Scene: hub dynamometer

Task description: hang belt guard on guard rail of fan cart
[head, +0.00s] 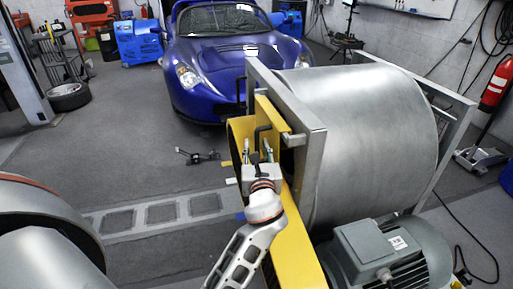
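The yellow belt guard (293,245) stands on edge along the left side of the fan cart, close against its grey frame. The fan cart carries a big silver drum (365,130) between grey end frames (292,108) and a grey motor (395,250). A short grey bar (293,140) sticks out by the guard's upper part; it may be the guard rail, and whether the guard hangs on it cannot be made out. My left gripper (258,148) has its fingers on either side of the guard's black handle (262,130) and appears closed on it. My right gripper is out of view.
A blue sports car (225,60) stands behind the cart. A small black item (198,156) lies on the grey floor, and floor grates (160,213) run at the left. A red extinguisher (496,84) hangs at the right. Floor left of the guard is mostly clear.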

